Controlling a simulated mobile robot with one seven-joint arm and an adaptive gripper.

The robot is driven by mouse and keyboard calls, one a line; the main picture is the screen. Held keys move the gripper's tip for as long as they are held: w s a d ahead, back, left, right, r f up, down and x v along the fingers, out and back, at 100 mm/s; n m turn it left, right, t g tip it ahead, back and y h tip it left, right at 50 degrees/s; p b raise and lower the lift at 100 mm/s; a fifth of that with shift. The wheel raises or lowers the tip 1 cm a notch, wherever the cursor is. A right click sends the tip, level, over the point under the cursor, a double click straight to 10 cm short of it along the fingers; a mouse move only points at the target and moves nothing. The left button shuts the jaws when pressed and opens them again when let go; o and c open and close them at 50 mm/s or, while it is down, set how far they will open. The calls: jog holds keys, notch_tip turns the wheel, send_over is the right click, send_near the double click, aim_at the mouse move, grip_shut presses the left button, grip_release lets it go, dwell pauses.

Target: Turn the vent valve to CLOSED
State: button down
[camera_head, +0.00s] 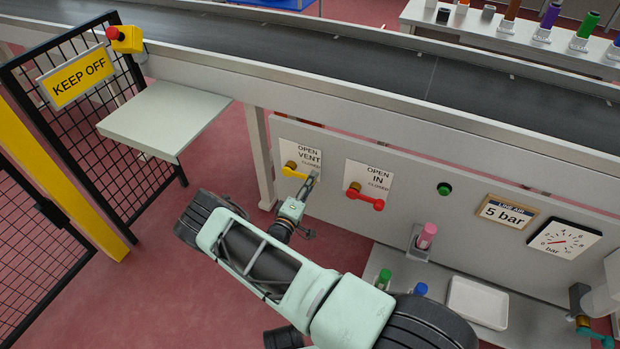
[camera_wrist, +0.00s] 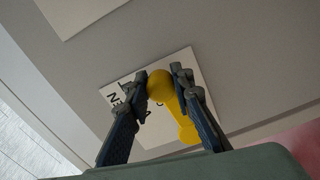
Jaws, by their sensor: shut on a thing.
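The vent valve's yellow lever (camera_head: 294,172) is on a white plate (camera_head: 303,152) marked OPEN, VENT and CLOSED, on the grey panel. In the head view the lever points right and slightly down from its pivot, below the CLOSED marking. My gripper (camera_head: 313,178) is at the lever's right end. In the wrist view the lever's rounded yellow knob (camera_wrist: 160,87) sits between the two fingers of my gripper (camera_wrist: 159,82), which is shut on it. My gripper partly hides the lever's outer end in the head view.
A second valve with a red lever (camera_head: 366,197) stands just right, on a plate marked IN. A green button (camera_head: 444,189) and a pressure gauge (camera_head: 564,240) are farther right. A grey shelf (camera_head: 165,120) and a KEEP OFF fence (camera_head: 78,78) are left.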

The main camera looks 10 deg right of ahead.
jog(key=shift+f+m, duration=0.4)
jog(key=c, duration=1.7)
grip_release()
jog(key=shift+o, duration=0.2)
jog(key=v, duration=1.2)
